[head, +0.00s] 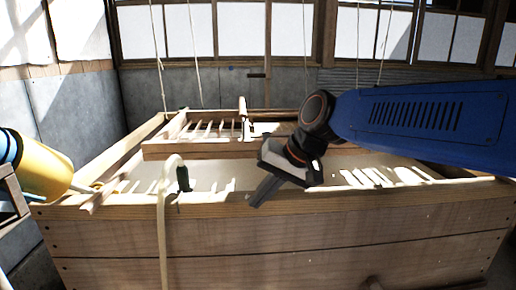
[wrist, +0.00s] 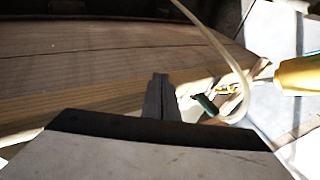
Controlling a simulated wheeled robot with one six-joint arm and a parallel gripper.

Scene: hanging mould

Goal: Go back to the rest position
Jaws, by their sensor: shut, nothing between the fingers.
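My gripper (head: 262,192) is at the end of my blue arm, over the front edge of a wooden vat (head: 290,240) in the head view. Its dark fingers are together with nothing between them. They also show at the middle of the wrist view (wrist: 160,88), in front of the vat's wooden planks (wrist: 90,60). A dark green handle or nozzle (head: 183,178) with a pale hose (head: 163,230) hangs at the vat's front edge, left of my gripper and apart from it. The wrist view also shows the green piece (wrist: 205,104).
A wooden frame, the mould (head: 200,149), hangs across the vat on pale ropes (head: 157,60). Windows and grey walls (head: 75,105) close off the back.

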